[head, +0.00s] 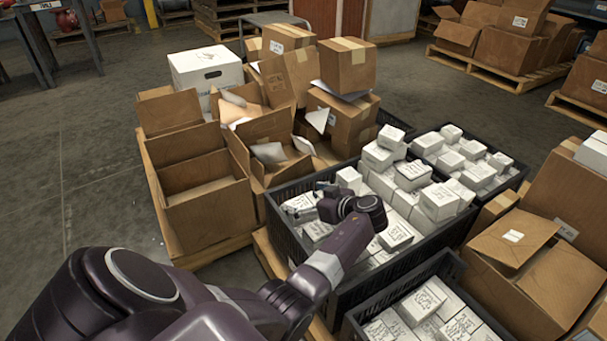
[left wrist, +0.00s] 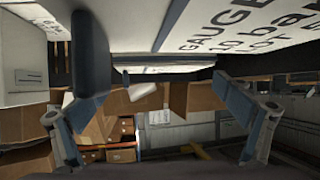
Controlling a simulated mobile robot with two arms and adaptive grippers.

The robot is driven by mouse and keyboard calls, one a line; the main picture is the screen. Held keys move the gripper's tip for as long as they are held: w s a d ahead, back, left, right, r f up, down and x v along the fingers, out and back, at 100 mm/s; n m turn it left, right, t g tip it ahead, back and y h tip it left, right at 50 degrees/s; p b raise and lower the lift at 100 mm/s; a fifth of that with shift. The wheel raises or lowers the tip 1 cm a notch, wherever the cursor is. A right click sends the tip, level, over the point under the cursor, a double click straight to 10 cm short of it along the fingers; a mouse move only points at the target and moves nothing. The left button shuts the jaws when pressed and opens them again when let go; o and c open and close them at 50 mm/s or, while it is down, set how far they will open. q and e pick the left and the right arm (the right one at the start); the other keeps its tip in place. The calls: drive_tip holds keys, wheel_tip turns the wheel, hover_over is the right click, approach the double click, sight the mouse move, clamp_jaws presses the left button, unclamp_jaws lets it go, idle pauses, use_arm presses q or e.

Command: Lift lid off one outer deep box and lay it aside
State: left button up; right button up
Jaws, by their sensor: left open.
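My left gripper (head: 303,205) is open at the left part of a large black crate (head: 348,291), just above small white boxes. In the left wrist view its two fingers are spread, with a white box face (left wrist: 240,25) printed "GAUGE" close by. I cannot tell if they touch. Several white boxes with handwriting (head: 438,202) are piled in this crate. I cannot tell which is the outer deep box, and no separate lid shows. A white carton (head: 206,70) with a hand hole stands at the back left. My right gripper is not in view.
Open brown cartons (head: 208,205) stand close left of the crate. More black crates of white boxes lie behind right (head: 523,172) and in front (head: 352,329). Brown cartons (head: 560,280) crowd the right. Bare floor (head: 95,170) is free at the left.

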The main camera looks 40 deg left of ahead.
use_arm(q)
drive_tip(key=c, duration=1)
drive_tip(key=shift+r, duration=0.1)
